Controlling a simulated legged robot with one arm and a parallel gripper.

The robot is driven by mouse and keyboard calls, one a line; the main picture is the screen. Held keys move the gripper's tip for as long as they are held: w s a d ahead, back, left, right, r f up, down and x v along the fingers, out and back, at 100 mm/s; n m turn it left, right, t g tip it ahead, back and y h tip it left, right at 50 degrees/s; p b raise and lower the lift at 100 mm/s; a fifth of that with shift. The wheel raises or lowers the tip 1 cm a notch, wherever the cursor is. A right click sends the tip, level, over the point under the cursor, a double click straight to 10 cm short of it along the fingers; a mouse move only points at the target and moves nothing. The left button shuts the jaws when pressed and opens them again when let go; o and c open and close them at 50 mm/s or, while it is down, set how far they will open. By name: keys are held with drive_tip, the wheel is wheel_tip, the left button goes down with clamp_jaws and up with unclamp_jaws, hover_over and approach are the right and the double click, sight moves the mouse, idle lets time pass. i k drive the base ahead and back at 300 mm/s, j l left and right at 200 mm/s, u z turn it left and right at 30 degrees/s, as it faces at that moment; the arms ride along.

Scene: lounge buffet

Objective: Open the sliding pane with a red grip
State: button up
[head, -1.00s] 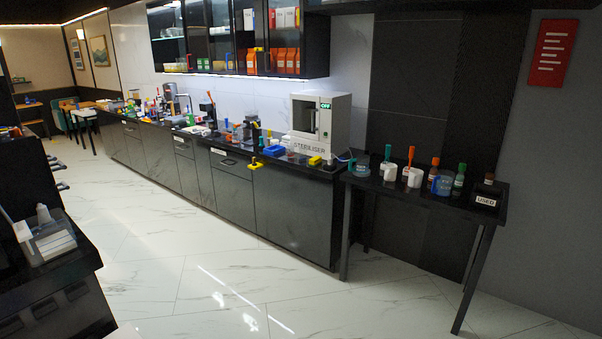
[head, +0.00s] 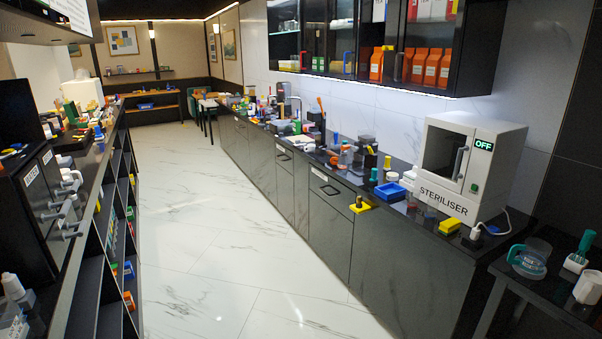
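The wall cabinet (head: 463,78) with glass-fronted panes hangs above the long counter at upper right. A small reddish upright grip (head: 303,60) shows low on its left part. A blue grip (head: 348,62) is to the right of it. Another upright grip (head: 397,67), dark reddish, stands in front of the orange packs; its exact colour is hard to tell. Where each pane's edges lie is unclear at this distance. My gripper is not in view.
The long counter (head: 400,270) below the cabinet carries a white steriliser (head: 467,167), a blue tray (head: 390,191) and several small items. A shelving unit (head: 100,255) runs along the left. The marble floor (head: 200,220) between is clear.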

sight(306, 73)
drive_tip(key=i+j+u, duration=0.3)
drive_tip(key=i, duration=0.65)
drive_tip(key=i+l+u, duration=0.1)
drive_tip(key=i+u, duration=0.25)
drive_tip(key=i, duration=0.55)
drive_tip(key=i+z, duration=0.35)
drive_tip(key=i, duration=1.6)
drive_tip(key=i+z, duration=0.25)
drive_tip(key=i, duration=0.2)
drive_tip(key=i+j+z, duration=0.3)
drive_tip(key=i, duration=0.15)
drive_tip(key=i+j+z, duration=0.1)
drive_tip(key=i+z, duration=0.15)
drive_tip(key=i, duration=0.2)
